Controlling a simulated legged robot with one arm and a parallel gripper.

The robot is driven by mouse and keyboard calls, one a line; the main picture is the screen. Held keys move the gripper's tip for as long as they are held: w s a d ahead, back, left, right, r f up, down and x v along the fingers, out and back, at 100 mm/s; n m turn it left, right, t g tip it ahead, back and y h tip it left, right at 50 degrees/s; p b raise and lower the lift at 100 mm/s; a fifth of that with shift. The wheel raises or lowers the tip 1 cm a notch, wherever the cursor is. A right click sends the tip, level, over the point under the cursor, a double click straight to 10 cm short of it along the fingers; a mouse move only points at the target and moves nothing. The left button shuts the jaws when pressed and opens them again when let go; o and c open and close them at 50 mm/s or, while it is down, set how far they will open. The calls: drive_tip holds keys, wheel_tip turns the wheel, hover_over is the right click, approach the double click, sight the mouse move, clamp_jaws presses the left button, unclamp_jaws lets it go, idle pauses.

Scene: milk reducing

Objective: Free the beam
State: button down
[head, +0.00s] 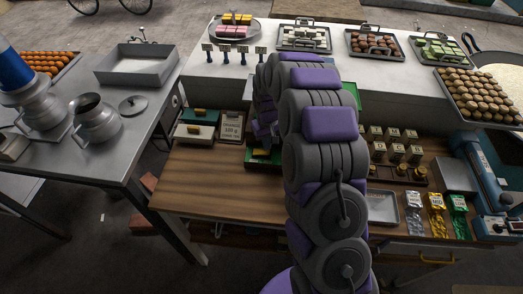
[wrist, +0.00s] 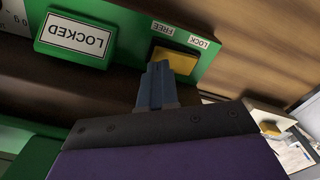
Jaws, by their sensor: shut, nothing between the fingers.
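In the wrist view, a green housing (wrist: 125,58) carries a white plate reading LOCKED (wrist: 78,39), upside down in this view. Beside the plate, a yellow slider (wrist: 178,62) sits in a dark recess by small labels reading FREE (wrist: 163,28) and LOCK (wrist: 198,42). My gripper (wrist: 157,70) is shut and empty, its fingertips at the slider's left part; I cannot tell whether they touch it. In the head view, green parts (head: 350,92) show behind my arm, and a green base with a yellow piece (head: 262,153) is partly covered. The beam itself is not clearly visible.
A card reading 100 g (head: 231,126) and small boxes (head: 195,131) stand left of my arm. Brass weights (head: 394,151), a metal tray (head: 382,208) and coloured packets (head: 437,214) lie to the right. The wooden table (head: 215,190) is clear at front left.

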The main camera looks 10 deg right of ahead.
drive_tip(key=shift+f, duration=1.15)
idle(0.7)
drive_tip(key=shift+r, duration=0.15)
drive_tip(key=shift+r+p, duration=0.35)
drive_tip(key=shift+r, duration=1.4)
drive_tip(key=shift+r+p, duration=0.45)
drive_tip(key=shift+r, duration=1.15)
